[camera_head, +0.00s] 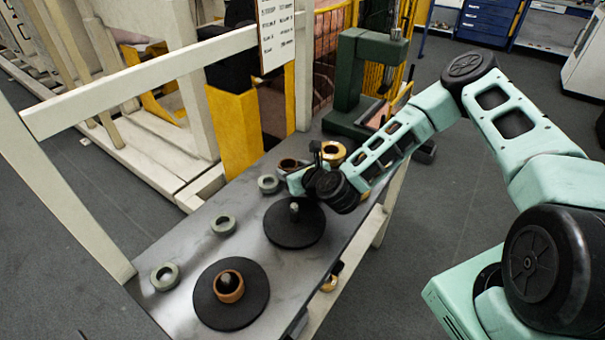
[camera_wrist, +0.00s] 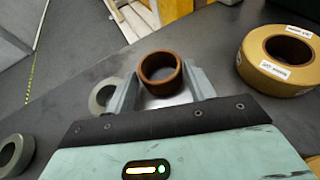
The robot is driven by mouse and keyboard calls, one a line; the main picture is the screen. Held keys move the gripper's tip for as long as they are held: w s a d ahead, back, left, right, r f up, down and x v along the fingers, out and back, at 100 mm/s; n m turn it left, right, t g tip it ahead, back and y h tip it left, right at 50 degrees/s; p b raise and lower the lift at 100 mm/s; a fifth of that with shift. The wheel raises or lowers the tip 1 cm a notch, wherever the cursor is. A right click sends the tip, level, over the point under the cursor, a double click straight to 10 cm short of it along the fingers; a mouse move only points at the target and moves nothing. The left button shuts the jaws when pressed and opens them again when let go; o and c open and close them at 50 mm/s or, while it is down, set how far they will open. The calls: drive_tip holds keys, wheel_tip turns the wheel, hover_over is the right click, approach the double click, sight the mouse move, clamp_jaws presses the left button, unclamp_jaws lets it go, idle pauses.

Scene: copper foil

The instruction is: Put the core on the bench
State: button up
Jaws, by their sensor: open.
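A brown ring-shaped core (camera_head: 288,163) is at the far part of the grey bench (camera_head: 185,305). In the wrist view the core (camera_wrist: 160,85) sits between the fingertips of my gripper (camera_wrist: 161,76), with one finger on each side. The fingers are apart; whether either touches the core is hard to tell. In the head view my gripper (camera_head: 297,180) is low over the bench beside the core and partly hides that area. Another brown core (camera_head: 228,286) sits around the spindle of the near black disc (camera_head: 205,311).
A second black disc (camera_head: 290,235) has a bare upright spindle, close to my wrist. Grey rings (camera_head: 222,225) lie along the bench's left side. A gold labelled coil (camera_wrist: 280,62) is right of my gripper. A dark green press (camera_head: 350,85) and yellow post (camera_head: 232,130) stand behind.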

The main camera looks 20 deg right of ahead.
drive_tip(key=b+v, duration=0.1)
drive_tip(key=v, duration=1)
drive_tip(key=shift+s+d+r+b, duration=0.1)
drive_tip(key=shift+s+r+b, duration=0.1)
drive_tip(key=shift+b, duration=0.2)
drive_tip(key=shift+f, duration=0.1)
